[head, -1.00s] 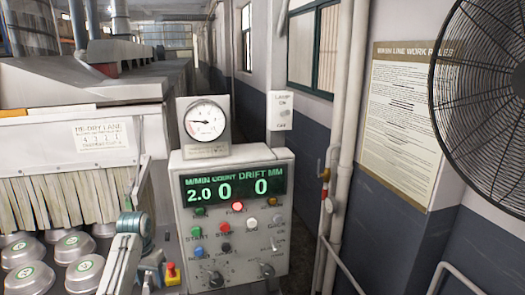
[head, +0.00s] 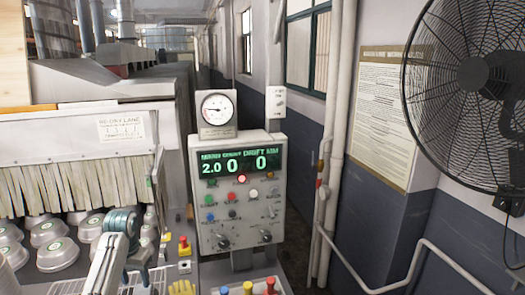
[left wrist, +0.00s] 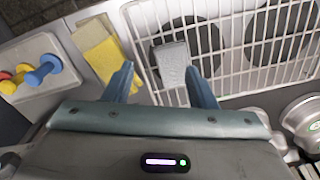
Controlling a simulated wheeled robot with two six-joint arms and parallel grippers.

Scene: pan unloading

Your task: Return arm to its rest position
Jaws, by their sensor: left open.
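My left gripper (left wrist: 160,78) is open in the left wrist view, with its two blue-grey fingers spread. A small light-grey block (left wrist: 172,65) shows between the fingertips, over the white wire rack (left wrist: 225,60). The left finger is apart from the block; I cannot tell whether the right one touches it or how far below it lies. In the head view my left arm (head: 112,262) comes up at the lower left, and its fingers are hard to make out. My right gripper is in neither view.
Several metal pans (head: 58,254) stand by the strip curtain (head: 80,183) at the left. A control panel (head: 238,190) stands ahead. A yellow glove (head: 181,288) and a plate with blue, yellow and red knobs (head: 248,288) are low in front. A fan (head: 470,85) is at the right.

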